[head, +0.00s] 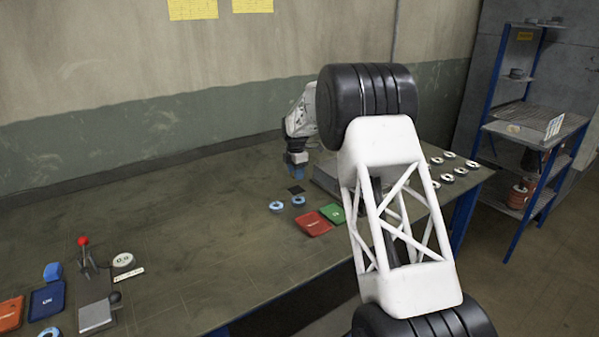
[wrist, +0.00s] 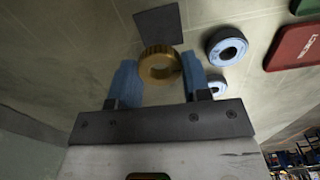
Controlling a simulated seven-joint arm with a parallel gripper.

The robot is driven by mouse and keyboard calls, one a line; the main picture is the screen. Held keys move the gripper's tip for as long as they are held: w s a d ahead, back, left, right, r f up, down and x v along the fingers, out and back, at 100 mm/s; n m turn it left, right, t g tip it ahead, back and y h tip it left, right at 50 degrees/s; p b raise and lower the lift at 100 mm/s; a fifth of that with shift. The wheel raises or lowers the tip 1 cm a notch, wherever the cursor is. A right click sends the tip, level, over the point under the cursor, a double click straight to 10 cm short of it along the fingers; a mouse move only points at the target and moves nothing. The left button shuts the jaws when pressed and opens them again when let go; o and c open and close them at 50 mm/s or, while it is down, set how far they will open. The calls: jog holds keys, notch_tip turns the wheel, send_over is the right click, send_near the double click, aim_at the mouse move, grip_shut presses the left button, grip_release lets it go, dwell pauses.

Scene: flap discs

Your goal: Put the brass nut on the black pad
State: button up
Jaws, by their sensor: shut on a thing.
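The brass nut (wrist: 158,51), a ridged golden ring, is between the blue fingers of my gripper (wrist: 160,76) in the wrist view. My gripper is shut on it. The black pad (wrist: 159,24) is a dark square on the table, just beyond the nut in that view. In the head view my gripper (head: 297,174) hangs above the table's back part, and the pad (head: 296,190) lies just below and in front of it. I cannot make out the nut in the head view. The height of the nut above the pad is hard to judge.
Two blue-rimmed discs (head: 277,206) (head: 298,201) lie near the pad. A red tray (head: 312,224) and a green tray (head: 334,213) are to the right. Several white-ringed discs (head: 447,178) lie at the far right. The table's middle (head: 190,215) is clear.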

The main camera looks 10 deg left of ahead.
aim_at(296, 190)
jog(key=shift+f, duration=0.1)
jog(key=shift+f, duration=2.15)
jog(key=shift+f, duration=0.7)
jog(key=o, duration=1.1)
jog(key=shift+r, duration=3.5)
